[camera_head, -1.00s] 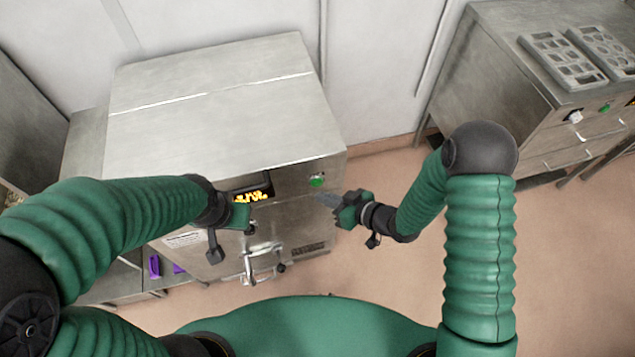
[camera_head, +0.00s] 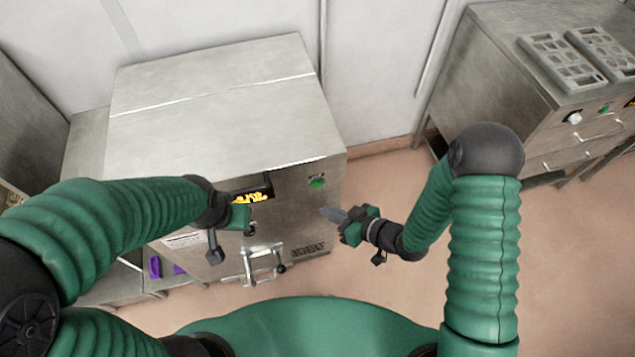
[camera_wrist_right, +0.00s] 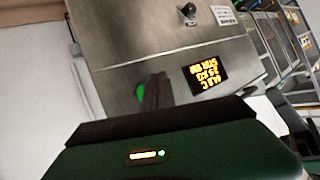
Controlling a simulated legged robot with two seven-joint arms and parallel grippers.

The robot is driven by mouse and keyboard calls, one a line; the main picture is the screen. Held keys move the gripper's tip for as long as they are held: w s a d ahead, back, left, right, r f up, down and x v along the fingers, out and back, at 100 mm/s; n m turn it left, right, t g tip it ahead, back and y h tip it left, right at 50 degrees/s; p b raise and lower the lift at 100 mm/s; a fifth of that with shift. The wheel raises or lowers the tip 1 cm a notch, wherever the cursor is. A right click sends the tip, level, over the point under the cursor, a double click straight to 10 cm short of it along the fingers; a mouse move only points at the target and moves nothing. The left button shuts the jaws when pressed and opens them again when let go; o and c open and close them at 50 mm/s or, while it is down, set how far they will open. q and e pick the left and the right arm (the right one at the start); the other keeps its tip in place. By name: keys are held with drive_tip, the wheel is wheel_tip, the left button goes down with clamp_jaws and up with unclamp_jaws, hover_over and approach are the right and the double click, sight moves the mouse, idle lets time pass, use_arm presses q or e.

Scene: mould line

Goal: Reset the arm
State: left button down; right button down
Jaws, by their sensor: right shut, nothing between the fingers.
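My right gripper (camera_head: 328,213) is shut and empty, in front of the right part of the steel machine's front. In the head view it lies below the green button (camera_head: 317,182). In the right wrist view its dark closed fingers (camera_wrist_right: 154,88) point at the machine front, beside the green button (camera_wrist_right: 140,92). My left gripper (camera_head: 241,217) is at the machine front, just below the display (camera_head: 252,194). Its fingers are mostly hidden, so I cannot tell its opening.
The steel machine (camera_head: 215,95) stands against the white wall. A metal handle (camera_head: 262,262) sticks out low on its front. A second steel cabinet (camera_head: 500,85) with grey moulds (camera_head: 563,64) stands at the right. Purple pieces (camera_head: 155,266) lie at lower left. Floor between the cabinets is clear.

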drive_tip(key=d+r+m+g+h, duration=0.1)
drive_tip(key=d+r+m+h, duration=0.3)
drive_tip(key=d, duration=0.4)
drive_tip(key=d+r+m+h, duration=0.1)
drive_tip(key=d+r+h, duration=0.4)
drive_tip(key=d, duration=0.4)
drive_tip(key=s+d+r+m+g+h, duration=0.1)
drive_tip(key=s+r+m+g, duration=0.2)
drive_tip(key=s, duration=0.6)
drive_tip(key=shift+s+d, duration=0.15)
